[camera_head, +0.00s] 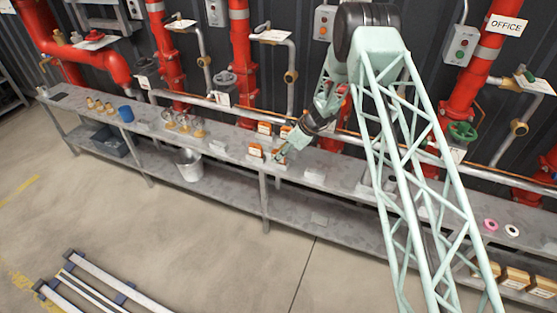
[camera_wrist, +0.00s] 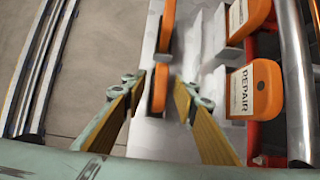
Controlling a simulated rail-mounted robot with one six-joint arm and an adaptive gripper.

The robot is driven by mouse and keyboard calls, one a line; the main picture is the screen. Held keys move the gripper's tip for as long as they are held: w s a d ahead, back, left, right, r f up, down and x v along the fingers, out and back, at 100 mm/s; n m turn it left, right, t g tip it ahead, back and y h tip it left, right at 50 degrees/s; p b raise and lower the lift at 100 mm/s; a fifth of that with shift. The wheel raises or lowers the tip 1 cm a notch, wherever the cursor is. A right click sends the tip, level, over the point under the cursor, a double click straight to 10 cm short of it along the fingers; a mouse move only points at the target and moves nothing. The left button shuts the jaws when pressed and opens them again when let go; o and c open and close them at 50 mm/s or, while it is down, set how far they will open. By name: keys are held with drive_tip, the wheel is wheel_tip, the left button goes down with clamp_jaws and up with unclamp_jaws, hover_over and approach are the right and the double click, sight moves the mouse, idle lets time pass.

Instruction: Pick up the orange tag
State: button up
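Several orange tags stand in holders on the grey shelf. In the wrist view one orange tag (camera_wrist: 160,88) shows edge-on between the fingertips of my gripper (camera_wrist: 160,84). The fingers are open on either side of it, with a small gap at least on the right. Its face is not visible from here. Another orange tag (camera_wrist: 168,18) stands edge-on beyond it. To the right are an orange tag marked REPAIR (camera_wrist: 262,88) and a second one (camera_wrist: 247,18). In the head view my gripper (camera_head: 283,153) is at the shelf, beside a tag (camera_head: 256,151).
The long grey shelf (camera_head: 225,143) runs along red pipes (camera_head: 243,60). A metal bucket (camera_head: 189,166) stands on the lower level. Jars (camera_head: 183,122) and a blue cup (camera_head: 125,113) are to the left. A metal pipe (camera_wrist: 295,70) runs close on the right.

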sight(277, 150)
idle(0.3)
clamp_jaws()
drive_tip(key=shift+r, duration=0.15)
drive_tip(key=shift+r+p, duration=0.4)
drive_tip(key=shift+r, duration=1.25)
drive_tip(key=s+d+r, duration=0.1)
drive_tip(key=s+d, duration=0.7)
drive_tip(key=s, duration=0.5)
drive_tip(key=shift+s+d+r, duration=0.2)
drive_tip(key=shift+s, duration=0.15)
